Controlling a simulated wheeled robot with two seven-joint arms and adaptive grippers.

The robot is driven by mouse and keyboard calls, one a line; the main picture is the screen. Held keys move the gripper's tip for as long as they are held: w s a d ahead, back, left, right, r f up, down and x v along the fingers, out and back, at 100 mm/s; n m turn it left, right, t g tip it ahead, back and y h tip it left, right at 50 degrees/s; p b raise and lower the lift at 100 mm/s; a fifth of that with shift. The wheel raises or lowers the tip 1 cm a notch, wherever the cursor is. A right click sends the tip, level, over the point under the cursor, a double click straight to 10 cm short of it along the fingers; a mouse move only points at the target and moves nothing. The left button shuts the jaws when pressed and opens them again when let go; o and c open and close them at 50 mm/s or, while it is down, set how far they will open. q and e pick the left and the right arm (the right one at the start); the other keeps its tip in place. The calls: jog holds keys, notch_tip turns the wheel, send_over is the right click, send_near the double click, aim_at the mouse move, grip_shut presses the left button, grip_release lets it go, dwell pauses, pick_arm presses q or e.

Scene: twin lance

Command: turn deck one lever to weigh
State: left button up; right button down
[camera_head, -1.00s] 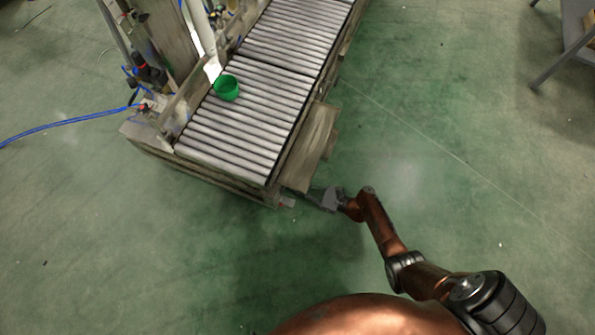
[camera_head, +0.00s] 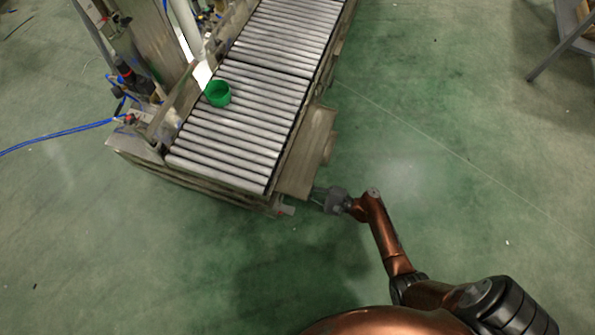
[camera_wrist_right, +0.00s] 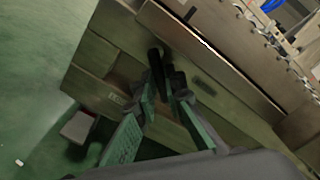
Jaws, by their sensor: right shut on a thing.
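The roller deck (camera_head: 232,135) is a conveyor with metal rollers and a grey-brown box (camera_head: 308,150) on its right side. My right gripper (camera_head: 316,194) is at the near lower corner of that box. In the right wrist view a dark lever (camera_wrist_right: 156,68) stands out from the brownish box face (camera_wrist_right: 115,55). My right gripper (camera_wrist_right: 165,95), with its green-padded fingers, is shut on the lever; its fingers partly hide it. My left gripper is not in view.
A green cup (camera_head: 217,93) sits on the rollers near the left edge. A blue hose (camera_head: 60,133) runs to the machine's left side. Open green floor (camera_head: 440,190) lies to the right, with a grey stand (camera_head: 568,35) at the upper right.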

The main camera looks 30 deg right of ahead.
jog(key=n, duration=0.4)
jog(key=r+n, duration=0.1)
jog(key=n, duration=0.1)
jog(key=shift+w+d, duration=0.1)
jog(key=shift+d, duration=0.15)
dwell(0.3)
jog(key=c, duration=2)
grip_release()
jog(key=shift+w+r, duration=0.1)
jog(key=shift+r, duration=0.05)
jog(key=shift+v, duration=4.05)
